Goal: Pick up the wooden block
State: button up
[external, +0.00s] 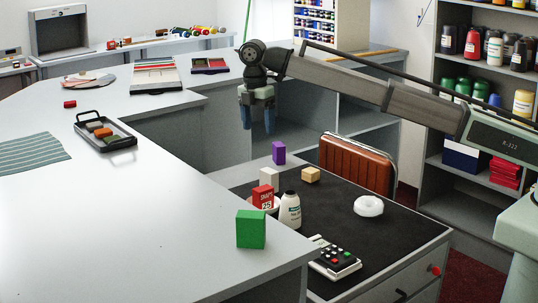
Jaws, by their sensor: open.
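The wooden block (311,175) is a small pale tan cube on the dark desk top (335,222), near its back edge. My gripper (257,118) hangs with its fingers pointing down, above and to the left of the block in the external view. Its two bluish fingers are apart with nothing between them. The block's whole visible side is clear of the gripper.
Near the block stand a purple block (279,153), a white block (269,177), a red box (262,196), a bottle (290,210), a white ring (368,206) and a calculator (335,258). A green block (251,229) sits on the white counter (130,235).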

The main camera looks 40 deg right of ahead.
jog(key=w+d+f+m, duration=0.2)
jog(key=w+d, duration=0.1)
jog(key=d, duration=0.5)
jog(key=w+d+f+m, duration=0.1)
jog(key=w+d+f, duration=0.2)
jog(key=d, duration=0.5)
jog(key=m, duration=3.5)
send_over(311, 170)
jog(key=shift+t+y, duration=0.3)
jog(key=f, duration=1.2)
jog(key=shift+w+d+f, duration=0.25)
jog(key=shift+d+f, duration=0.05)
jog(key=shift+d, duration=0.05)
jog(key=shift+s+a+f, duration=0.1)
jog(key=shift+a+f, duration=0.05)
jog(key=shift+f, duration=1.2)
jog(key=shift+s+a+f, duration=0.1)
jog(key=shift+a+f, duration=0.05)
jog(key=shift+f, duration=1.15)
